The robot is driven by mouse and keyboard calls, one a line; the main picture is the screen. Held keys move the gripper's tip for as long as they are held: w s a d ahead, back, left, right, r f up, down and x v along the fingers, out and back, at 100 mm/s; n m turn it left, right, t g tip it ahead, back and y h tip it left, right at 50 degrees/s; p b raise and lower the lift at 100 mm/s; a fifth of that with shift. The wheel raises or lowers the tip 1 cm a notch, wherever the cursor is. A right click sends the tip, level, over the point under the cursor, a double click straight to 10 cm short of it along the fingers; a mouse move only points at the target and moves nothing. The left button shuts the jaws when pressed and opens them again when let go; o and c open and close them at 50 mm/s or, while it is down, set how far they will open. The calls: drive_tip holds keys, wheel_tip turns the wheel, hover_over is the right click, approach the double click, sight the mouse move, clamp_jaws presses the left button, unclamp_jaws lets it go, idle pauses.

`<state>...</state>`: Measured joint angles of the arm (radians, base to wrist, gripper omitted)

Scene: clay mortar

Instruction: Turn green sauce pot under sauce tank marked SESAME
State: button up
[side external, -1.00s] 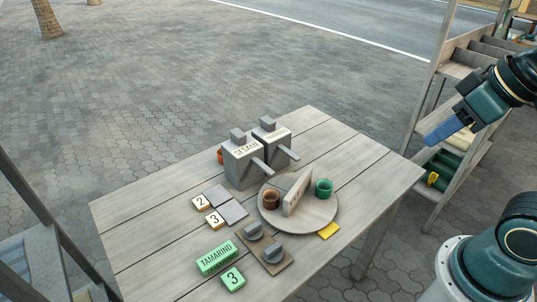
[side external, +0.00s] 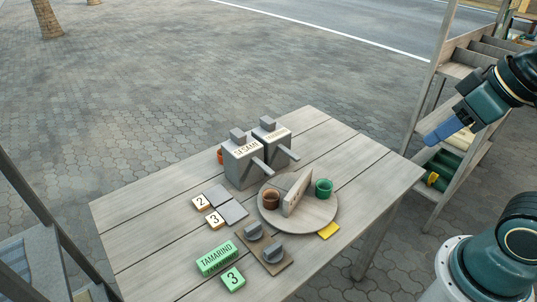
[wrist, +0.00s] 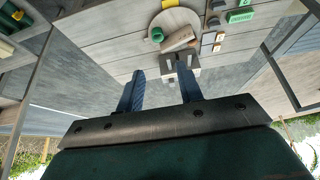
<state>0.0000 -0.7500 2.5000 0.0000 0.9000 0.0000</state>
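The green sauce pot (side external: 324,188) stands upright on the right side of a round turntable (side external: 305,222). A brown pot (side external: 271,199) stands on its left side, with an upright divider board (side external: 296,194) between them. The grey tank marked SESAME (side external: 242,166) stands behind the turntable, its spout arm reaching towards the brown pot's side. The green pot also shows in the wrist view (wrist: 157,35). My gripper (side external: 446,131) is empty, high off the table's right side. In the wrist view my gripper's two blue fingers (wrist: 160,90) are wide apart.
A second grey tank (side external: 272,141) stands right of the first; its label is too small to read. Two grey knobs (side external: 263,243), a green TAMARIND block (side external: 216,258) and number tiles lie at the front. A yellow piece (side external: 328,230) lies beside the turntable. A shelf rack (side external: 455,145) stands right.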

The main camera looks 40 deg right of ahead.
drive_tip(key=shift+o, duration=0.2)
drive_tip(key=shift+w, duration=0.1)
drive_tip(key=m+g, duration=0.6)
drive_tip(key=m, duration=0.8)
hover_over(299, 182)
wheel_tip(299, 182, down, 18)
drive_tip(key=shift+r, duration=0.1)
drive_tip(key=shift+f, duration=6.85)
clamp_jaws()
